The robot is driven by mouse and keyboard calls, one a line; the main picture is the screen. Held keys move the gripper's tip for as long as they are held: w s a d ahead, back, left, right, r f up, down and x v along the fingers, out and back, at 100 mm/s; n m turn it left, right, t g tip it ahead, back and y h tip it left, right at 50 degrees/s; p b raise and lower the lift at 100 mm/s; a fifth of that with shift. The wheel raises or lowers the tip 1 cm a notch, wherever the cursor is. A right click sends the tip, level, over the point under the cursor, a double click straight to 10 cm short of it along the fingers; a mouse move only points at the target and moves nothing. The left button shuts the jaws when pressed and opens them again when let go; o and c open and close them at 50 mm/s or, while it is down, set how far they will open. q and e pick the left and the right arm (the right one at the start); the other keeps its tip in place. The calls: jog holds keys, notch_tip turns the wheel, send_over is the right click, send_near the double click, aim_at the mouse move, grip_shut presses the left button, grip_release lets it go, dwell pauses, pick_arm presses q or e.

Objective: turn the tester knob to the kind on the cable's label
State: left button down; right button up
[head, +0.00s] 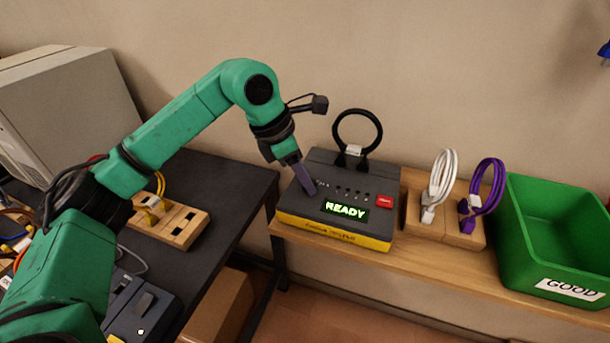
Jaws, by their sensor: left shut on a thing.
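The tester (335,228) is a dark grey box with a yellow front band and a green screen reading READY. It stands on the wooden shelf. A black cable (377,121) loops up from its back edge, with a small white label whose text is too small to read. My left gripper (307,187) reaches down onto the left of the tester's top face. Its jaws are shut on the knob, which the fingers hide, so its setting cannot be read. A red button (384,201) is at the right of the top face. My right gripper is not in view.
A wooden block holds a white cable (441,180) and a purple cable (487,190) right of the tester. A green bin (520,247) marked GOOD is at the far right. A wooden holder (184,225) with a yellow cable sits on the dark table at left.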

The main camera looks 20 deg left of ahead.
pick_arm(q)
jog(key=m, duration=0.1)
jog(key=m+g, duration=0.1)
jog(key=m+p, duration=0.1)
jog(key=m, duration=0.1)
jog(key=shift+w+r+h, duration=0.15)
jog(key=shift+w+h, duration=0.1)
jog(key=shift+h, duration=0.05)
jog(key=shift+w+a+m+g+p, duration=0.15)
jog(key=shift+m+g+p, duration=0.7)
jog(key=shift+m, duration=1.05)
jog(key=c, duration=0.5)
grip_release()
